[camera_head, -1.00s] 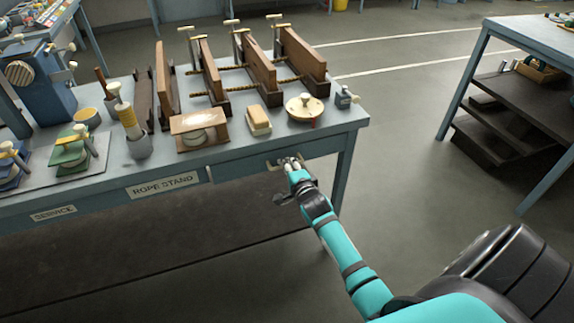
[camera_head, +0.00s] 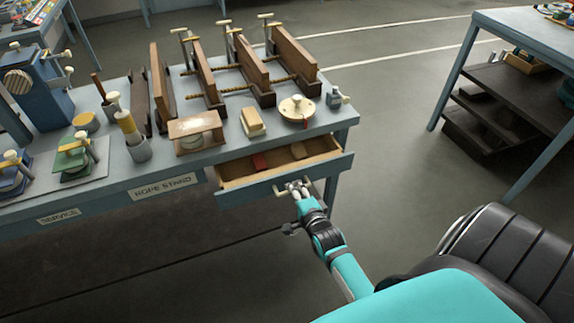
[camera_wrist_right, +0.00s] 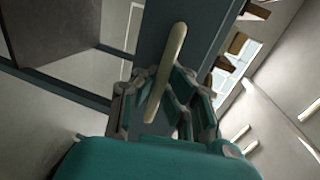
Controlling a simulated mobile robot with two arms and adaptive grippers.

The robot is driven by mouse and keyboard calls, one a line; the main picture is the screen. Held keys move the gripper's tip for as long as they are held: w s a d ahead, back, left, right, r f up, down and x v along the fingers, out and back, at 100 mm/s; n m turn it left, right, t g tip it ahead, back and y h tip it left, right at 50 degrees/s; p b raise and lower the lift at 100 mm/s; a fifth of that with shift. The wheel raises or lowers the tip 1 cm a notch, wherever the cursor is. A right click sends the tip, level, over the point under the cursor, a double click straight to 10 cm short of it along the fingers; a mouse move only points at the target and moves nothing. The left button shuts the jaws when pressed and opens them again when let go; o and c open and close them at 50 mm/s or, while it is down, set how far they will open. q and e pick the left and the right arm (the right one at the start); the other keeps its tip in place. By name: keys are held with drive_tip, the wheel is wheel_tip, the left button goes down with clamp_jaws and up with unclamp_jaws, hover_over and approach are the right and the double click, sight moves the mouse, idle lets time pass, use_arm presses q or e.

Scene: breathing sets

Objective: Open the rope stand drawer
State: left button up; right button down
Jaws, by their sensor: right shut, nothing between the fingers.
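The drawer (camera_head: 285,182) at the right end of the ROPE STAND bench is pulled part of the way out, its pale wooden inside showing. A red piece and a brown piece lie in it. Its pale bar handle (camera_head: 279,193) is on the blue-grey front. My right gripper (camera_head: 296,187) is at the handle, reaching in from the front right. In the right wrist view the handle (camera_wrist_right: 177,45) runs down between or in front of the fingers (camera_wrist_right: 165,95); the gripper is shut with no grip visible on it. My left gripper is out of view.
The bench top (camera_head: 130,178) holds wooden clamps (camera_head: 252,68), a round wooden reel (camera_head: 297,108) and several other tools. A label ROPE STAND (camera_head: 162,187) is left of the drawer. Open floor lies in front; another table (camera_head: 520,40) stands at right.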

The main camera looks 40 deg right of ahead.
drive_tip(key=v, duration=0.2)
drive_tip(key=f+p+v, duration=0.1)
drive_tip(key=v, duration=0.1)
drive_tip(key=shift+s+r, duration=0.1)
drive_tip(key=shift+s, duration=0.25)
drive_tip(key=c, duration=1.4)
unclamp_jaws()
drive_tip(key=v, duration=1.2)
